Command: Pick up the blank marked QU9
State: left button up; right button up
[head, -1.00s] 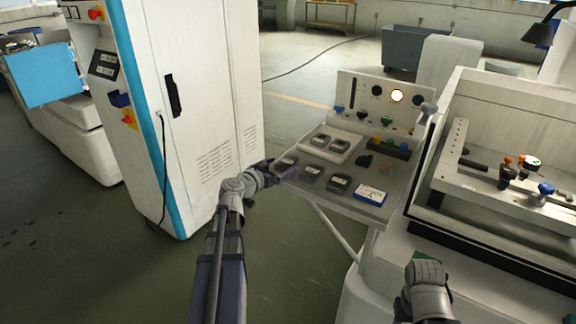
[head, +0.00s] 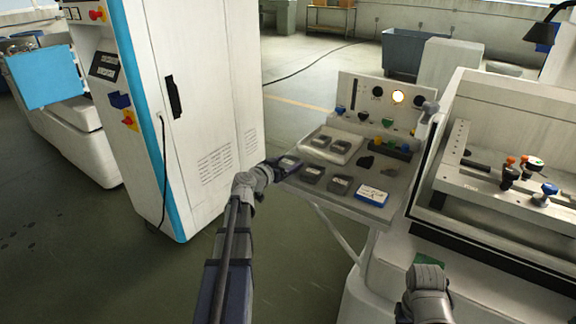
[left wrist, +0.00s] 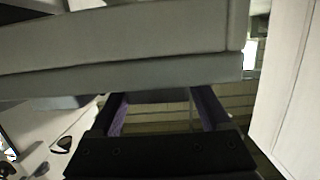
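Several small dark grey blanks lie on the grey shelf (head: 325,205): a left one (head: 289,163), a middle one (head: 312,174) and a right one (head: 340,184) in the front row. Two more (head: 331,143) sit on a pale plate behind. No marking is legible, so I cannot tell which is QU9. My left gripper (head: 277,169) is at the shelf's left edge, beside the left blank. In the left wrist view, the gripper's two fingers (left wrist: 160,108) are apart with nothing visibly held; a grey slab-like edge (left wrist: 120,55) covers their tips. My right gripper is not visible, only its arm.
A blue and white box (head: 371,195) lies at the shelf's front right. A control panel (head: 375,100) stands behind the shelf. A tall white cabinet (head: 210,110) is close to the left arm. A machine basin (head: 500,195) is at right.

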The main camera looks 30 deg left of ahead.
pick_arm(q)
grip_shut()
dwell(0.4)
